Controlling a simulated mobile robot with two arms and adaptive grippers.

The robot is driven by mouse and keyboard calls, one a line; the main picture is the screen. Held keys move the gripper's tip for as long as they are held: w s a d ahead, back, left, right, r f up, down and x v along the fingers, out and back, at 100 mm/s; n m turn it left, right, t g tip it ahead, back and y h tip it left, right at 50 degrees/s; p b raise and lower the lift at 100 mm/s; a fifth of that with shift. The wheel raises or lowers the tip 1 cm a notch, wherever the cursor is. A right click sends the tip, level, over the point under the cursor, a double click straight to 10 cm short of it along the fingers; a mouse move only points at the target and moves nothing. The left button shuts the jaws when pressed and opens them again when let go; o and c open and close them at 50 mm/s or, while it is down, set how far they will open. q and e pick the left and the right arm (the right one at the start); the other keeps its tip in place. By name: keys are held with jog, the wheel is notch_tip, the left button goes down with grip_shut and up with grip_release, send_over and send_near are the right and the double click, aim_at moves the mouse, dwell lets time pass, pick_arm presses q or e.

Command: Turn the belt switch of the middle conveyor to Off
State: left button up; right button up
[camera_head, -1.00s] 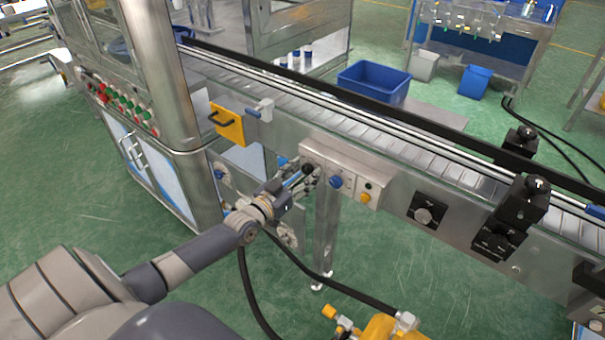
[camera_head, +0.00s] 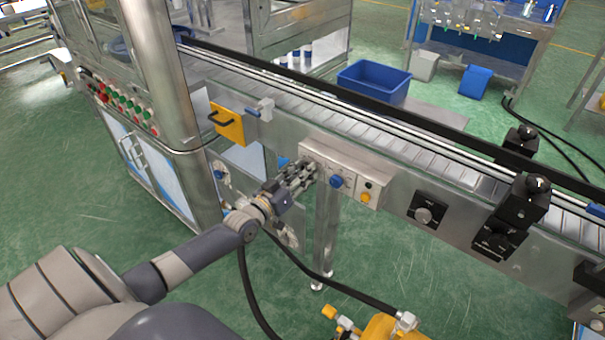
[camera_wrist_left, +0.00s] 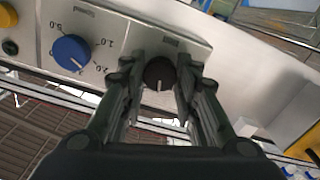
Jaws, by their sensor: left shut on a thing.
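The belt switch is a small black knob (camera_wrist_left: 159,74) with a white pointer line, on the light grey control box (camera_head: 313,148) on the side of the middle conveyor (camera_head: 340,118). In the left wrist view the line points down toward the bottom of the picture. My left gripper (camera_head: 312,170) is at the left end of the box, with its fingers (camera_wrist_left: 156,72) shut on both sides of the knob. In the head view the gripper hides the knob. The small label above the knob is too blurred to read. My right gripper is not in view.
A blue speed dial (camera_head: 336,181) sits close beside the switch, with yellow (camera_head: 366,197) and dark buttons further right. Black hoses (camera_head: 250,290) and yellow equipment (camera_head: 385,329) are below.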

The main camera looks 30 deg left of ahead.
pick_arm(q)
jog(key=n+b, duration=0.1)
jog(key=n, duration=0.5)
jog(key=shift+n, duration=0.3)
dwell(0.5)
jog(key=o, duration=1.1)
jog(key=shift+c, duration=0.2)
jog(key=s+a, duration=0.1)
jog(key=s, duration=1.1)
